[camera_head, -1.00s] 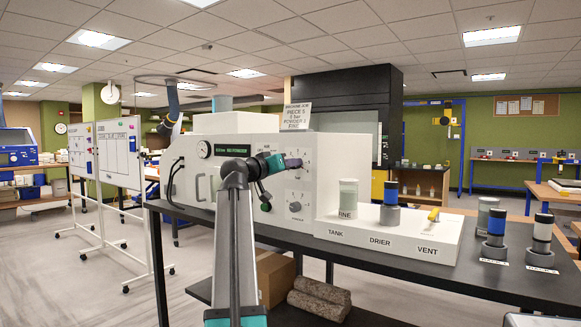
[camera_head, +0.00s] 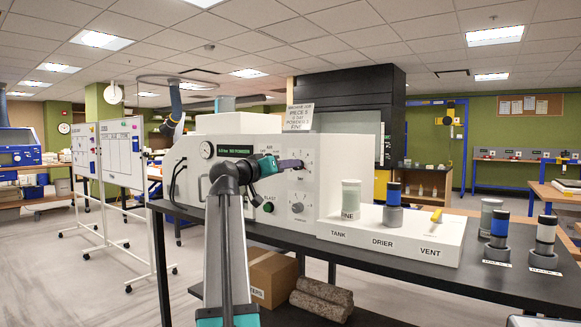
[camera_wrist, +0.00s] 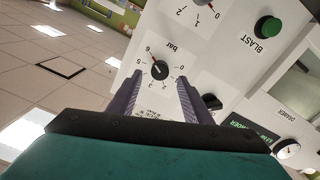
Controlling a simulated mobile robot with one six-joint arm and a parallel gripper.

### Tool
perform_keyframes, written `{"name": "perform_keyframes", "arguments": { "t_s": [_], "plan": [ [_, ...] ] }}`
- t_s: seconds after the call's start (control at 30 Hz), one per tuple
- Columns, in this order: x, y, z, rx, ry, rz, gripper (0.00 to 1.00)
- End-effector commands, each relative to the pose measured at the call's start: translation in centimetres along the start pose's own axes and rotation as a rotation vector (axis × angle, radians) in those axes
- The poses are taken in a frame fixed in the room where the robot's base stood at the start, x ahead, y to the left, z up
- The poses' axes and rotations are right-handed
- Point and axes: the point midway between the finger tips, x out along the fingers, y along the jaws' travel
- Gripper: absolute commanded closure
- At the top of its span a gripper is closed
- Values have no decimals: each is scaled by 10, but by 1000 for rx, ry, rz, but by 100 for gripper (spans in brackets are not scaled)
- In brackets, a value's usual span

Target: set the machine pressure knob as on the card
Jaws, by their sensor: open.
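The machine (camera_head: 180,165) is a white cabinet on a dark bench. Its pressure knob (camera_wrist: 160,70) is small and black, on a round scale marked "bar", upside down in the wrist view. The knob's pointer seems to lean toward the 6. My gripper (camera_wrist: 158,82) is open, its purple fingers on either side of the scale with the knob between their tips. I cannot tell whether they touch the panel. In the head view my gripper (camera_head: 296,164) largely covers that dial. The card (camera_head: 299,117) stands on top of the machine; it reads "PIECE 5", but its bar line is hard to read.
Below the pressure dial is another knob (camera_head: 297,208). A green BLAST button (camera_wrist: 268,27) is to its side. A white base (camera_head: 345,234) labelled TANK, DRIER and VENT stands right of the panel, holding canisters and a yellow handle (camera_head: 436,215).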

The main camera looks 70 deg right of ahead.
Motion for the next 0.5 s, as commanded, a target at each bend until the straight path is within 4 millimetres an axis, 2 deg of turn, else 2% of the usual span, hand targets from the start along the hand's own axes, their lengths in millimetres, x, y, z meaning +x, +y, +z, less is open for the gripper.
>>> {"name": "perform_keyframes", "arguments": {
  "t_s": [0.1, 0.5],
  "plan": [
    [-21, 1, 1, 2, 0, -2, 55],
    [-79, 1, 1, 1, 0, -1, 55]
  ]
}}
